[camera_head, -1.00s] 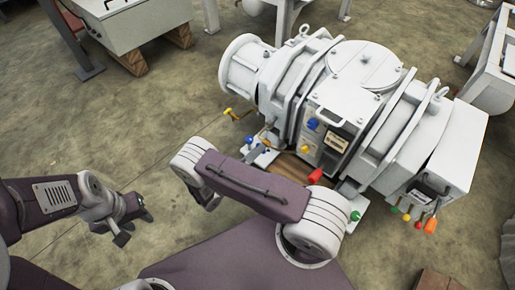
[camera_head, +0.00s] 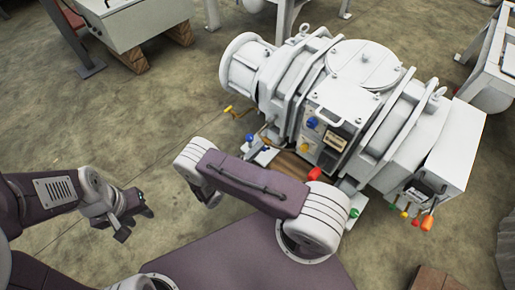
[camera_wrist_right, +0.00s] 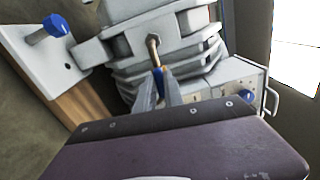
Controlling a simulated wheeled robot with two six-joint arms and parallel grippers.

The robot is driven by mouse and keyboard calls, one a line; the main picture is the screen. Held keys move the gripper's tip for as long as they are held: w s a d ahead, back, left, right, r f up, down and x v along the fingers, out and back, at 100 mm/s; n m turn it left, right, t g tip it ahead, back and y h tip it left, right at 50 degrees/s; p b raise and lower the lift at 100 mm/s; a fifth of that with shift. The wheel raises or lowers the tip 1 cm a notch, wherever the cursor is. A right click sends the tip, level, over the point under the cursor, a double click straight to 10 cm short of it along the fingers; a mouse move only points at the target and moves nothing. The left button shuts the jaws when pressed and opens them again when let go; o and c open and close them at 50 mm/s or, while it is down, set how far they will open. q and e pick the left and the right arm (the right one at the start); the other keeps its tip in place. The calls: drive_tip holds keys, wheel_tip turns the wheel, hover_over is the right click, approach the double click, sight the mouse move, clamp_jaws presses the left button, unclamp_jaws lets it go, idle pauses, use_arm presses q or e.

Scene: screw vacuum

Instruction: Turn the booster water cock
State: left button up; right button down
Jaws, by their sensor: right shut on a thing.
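The white vacuum booster (camera_head: 345,90) stands on the floor at the upper right of the head view. In the right wrist view a cock with a brass stem (camera_wrist_right: 153,50) and a blue handle (camera_wrist_right: 159,77) comes out of the booster's white body (camera_wrist_right: 165,20). My right gripper (camera_wrist_right: 160,92) is shut on the blue handle, with one grey finger on each side. In the head view my right arm covers that gripper. My left gripper (camera_head: 136,216) is open and empty over bare floor, well left of the booster.
A white foot plate with a blue knob (camera_wrist_right: 46,28) lies left of the cock in the wrist view. A panel with blue knobs (camera_wrist_right: 248,97) and a handle is at the right. Several coloured handles (camera_head: 427,222) hang at the booster's right end.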

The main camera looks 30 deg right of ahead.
idle(0.3)
drive_tip(key=c, duration=1.4)
unclamp_jaws()
drive_tip(key=shift+c, duration=0.2)
drive_tip(key=p+v, duration=0.2)
drive_tip(key=v, duration=0.7)
drive_tip(key=shift+p, duration=0.4)
